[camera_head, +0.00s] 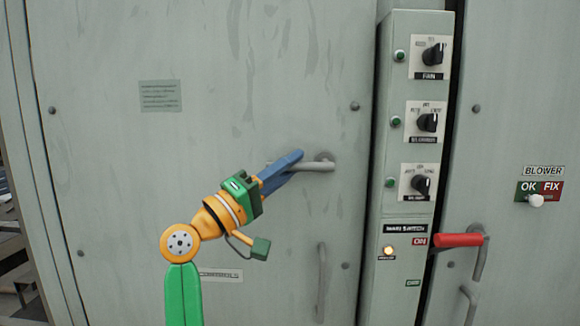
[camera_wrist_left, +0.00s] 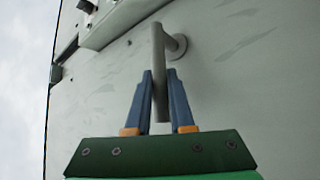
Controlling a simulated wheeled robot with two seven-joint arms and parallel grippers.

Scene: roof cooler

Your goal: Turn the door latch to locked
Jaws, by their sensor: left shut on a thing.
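The door latch (camera_head: 318,166) is a grey lever on the large pale green door panel (camera_head: 200,50). Its round pivot is at the right, and the lever lies about level, pointing left in the head view. My left gripper (camera_head: 291,159) reaches it from the lower left. Its blue fingers are shut on the lever, covering part of it. In the left wrist view the latch (camera_wrist_left: 158,45) passes between the two fingers of my left gripper (camera_wrist_left: 160,78). My right gripper is not in view.
A grey pull handle (camera_head: 321,283) stands upright below the latch. To the right is a control column (camera_head: 400,20) with several black knobs, and a red-gripped lever (camera_head: 458,240) juts out beside it. A blower sign (camera_head: 540,190) is on the right panel.

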